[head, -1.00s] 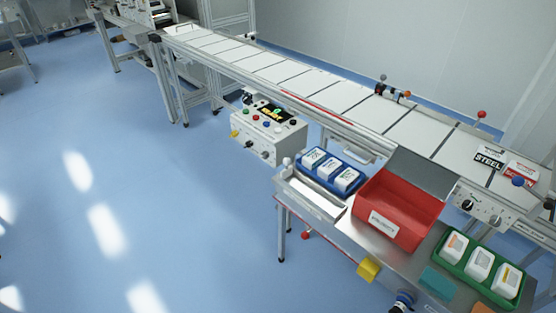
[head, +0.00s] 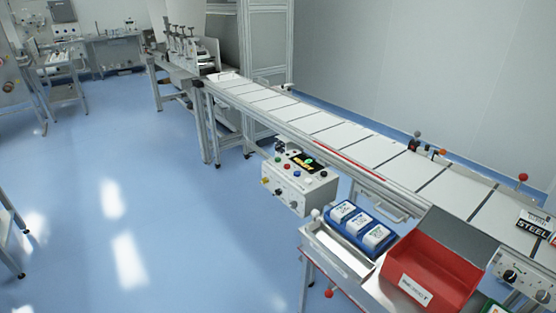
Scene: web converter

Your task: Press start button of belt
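The belt (head: 333,136) is a long white conveyor with dark cross lines, running from the far machine to the right edge. A white control box (head: 299,184) is mounted at its near side, below the belt frame. Its sloped top carries a small lit display (head: 304,161) and several coloured buttons, among them a green button (head: 279,159) and a red button (head: 287,167). Which one is the start button cannot be read. Black knobs are on its front face. Neither of my grippers is in view.
A steel side table (head: 342,250) holds a blue tray (head: 341,231) with white boxes and an open red bin (head: 434,264). A second knobbed panel (head: 522,276) is at the right edge. Blue floor (head: 170,200) is clear left of the belt. A machine (head: 190,60) stands at the far end.

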